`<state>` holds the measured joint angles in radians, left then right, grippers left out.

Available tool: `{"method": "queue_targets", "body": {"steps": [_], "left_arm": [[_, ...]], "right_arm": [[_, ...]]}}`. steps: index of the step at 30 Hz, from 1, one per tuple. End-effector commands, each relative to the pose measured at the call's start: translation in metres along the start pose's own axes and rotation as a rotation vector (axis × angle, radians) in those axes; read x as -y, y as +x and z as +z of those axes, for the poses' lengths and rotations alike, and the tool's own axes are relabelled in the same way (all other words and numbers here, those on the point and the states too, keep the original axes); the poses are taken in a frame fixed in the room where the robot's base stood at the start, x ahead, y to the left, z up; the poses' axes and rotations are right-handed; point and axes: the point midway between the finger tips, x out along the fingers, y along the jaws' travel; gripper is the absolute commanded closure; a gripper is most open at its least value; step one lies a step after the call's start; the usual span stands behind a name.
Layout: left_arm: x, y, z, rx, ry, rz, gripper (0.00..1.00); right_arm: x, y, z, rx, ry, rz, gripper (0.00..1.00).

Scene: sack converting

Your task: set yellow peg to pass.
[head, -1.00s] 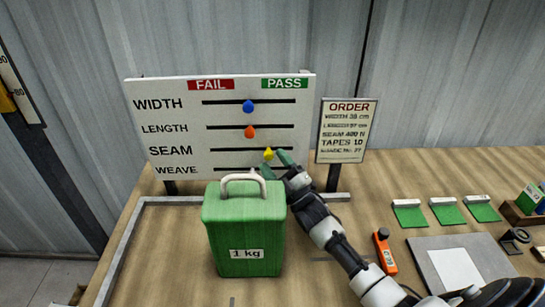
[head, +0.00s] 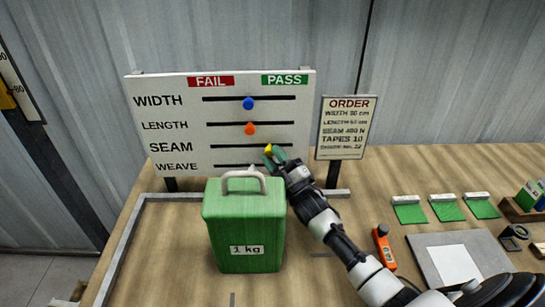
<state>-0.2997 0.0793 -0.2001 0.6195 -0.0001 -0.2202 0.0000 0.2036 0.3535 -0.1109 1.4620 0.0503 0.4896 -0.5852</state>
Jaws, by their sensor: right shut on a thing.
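The white board (head: 222,134) has a red FAIL label (head: 210,81) at upper left and a green PASS label (head: 285,79) at upper right. The yellow peg (head: 268,148) is in the SEAM row, right of the middle of its slot. My right gripper (head: 271,153) is shut on the yellow peg, and its green fingers partly hide the peg and the slot's right part. The blue peg (head: 249,103) in the WIDTH row and the orange peg (head: 250,128) in the LENGTH row sit near mid-slot. My left gripper is not in view.
A green 1 kg weight (head: 244,228) with a grey handle stands close in front of the board, left of my right arm, and hides part of the WEAVE row. An order sign (head: 346,127) stands right of the board. An orange tool (head: 384,247) lies right of my arm.

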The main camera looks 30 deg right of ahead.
Motion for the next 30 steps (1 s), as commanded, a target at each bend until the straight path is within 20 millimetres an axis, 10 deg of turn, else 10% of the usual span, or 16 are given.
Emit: {"method": "queue_targets", "body": {"steps": [16,17,21,30], "left_arm": [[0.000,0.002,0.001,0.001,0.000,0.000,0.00],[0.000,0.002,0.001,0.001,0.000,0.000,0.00],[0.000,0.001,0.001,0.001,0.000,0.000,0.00],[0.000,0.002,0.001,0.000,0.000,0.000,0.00]], "right_arm": [[-0.029,-0.023,0.019,0.003,0.000,-0.001,1.00],[-0.029,-0.023,0.019,0.003,0.000,-0.001,0.70],[-0.029,-0.023,0.019,0.002,0.000,-0.001,0.48],[-0.028,-0.025,0.019,0.001,0.000,-0.001,0.48]]}}
